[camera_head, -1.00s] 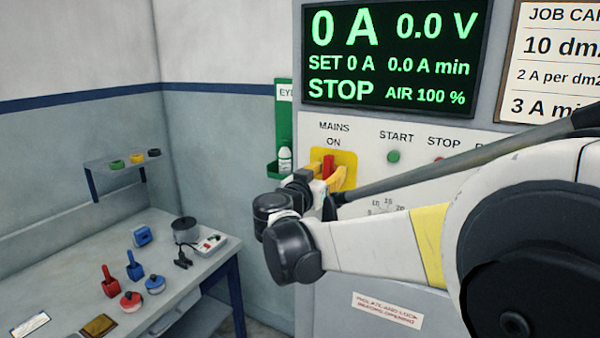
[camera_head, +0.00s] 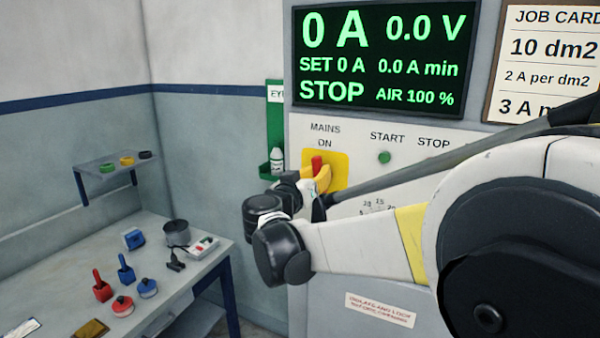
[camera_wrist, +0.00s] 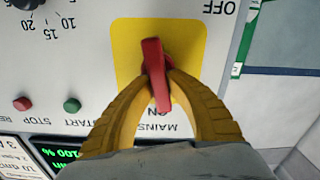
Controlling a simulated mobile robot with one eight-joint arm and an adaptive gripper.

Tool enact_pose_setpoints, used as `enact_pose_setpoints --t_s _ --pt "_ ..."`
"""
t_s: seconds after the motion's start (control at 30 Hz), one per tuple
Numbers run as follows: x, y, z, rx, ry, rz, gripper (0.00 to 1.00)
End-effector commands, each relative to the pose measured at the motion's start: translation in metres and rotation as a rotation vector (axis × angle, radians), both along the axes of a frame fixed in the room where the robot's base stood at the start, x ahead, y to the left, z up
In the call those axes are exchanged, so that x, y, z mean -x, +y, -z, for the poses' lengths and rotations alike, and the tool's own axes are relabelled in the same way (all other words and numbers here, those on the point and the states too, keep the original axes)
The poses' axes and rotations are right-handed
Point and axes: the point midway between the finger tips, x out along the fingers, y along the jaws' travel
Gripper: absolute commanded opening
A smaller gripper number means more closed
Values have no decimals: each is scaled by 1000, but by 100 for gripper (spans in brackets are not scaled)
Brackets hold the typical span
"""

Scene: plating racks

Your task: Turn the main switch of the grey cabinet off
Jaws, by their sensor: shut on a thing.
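The red main switch handle (camera_head: 317,164) sits on a yellow plate (camera_head: 340,168) on the grey cabinet (camera_head: 300,300), under the words MAINS and ON. In the wrist view the red handle (camera_wrist: 154,72) lies nearly along the line to ON, slightly tilted, with OFF on the far side of the yellow plate (camera_wrist: 193,35). My gripper (camera_head: 318,180) is at the handle. In the wrist view its yellow fingers (camera_wrist: 158,80) are shut on the handle from both sides. My wrist hides the lower part of the switch in the head view.
A green START button (camera_head: 384,157) is right of the switch, and my arm crosses the panel there. The display (camera_head: 385,55) reads 0 A and STOP. A bench (camera_head: 60,285) with red and blue tools stands at the left. A green eyewash holder (camera_head: 275,130) is beside the cabinet.

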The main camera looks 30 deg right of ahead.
Motion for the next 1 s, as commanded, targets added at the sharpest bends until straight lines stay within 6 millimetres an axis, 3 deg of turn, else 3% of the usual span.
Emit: enact_pose_setpoints --t_s 1.0 --pt "-9 6 9 589 754 2 0"
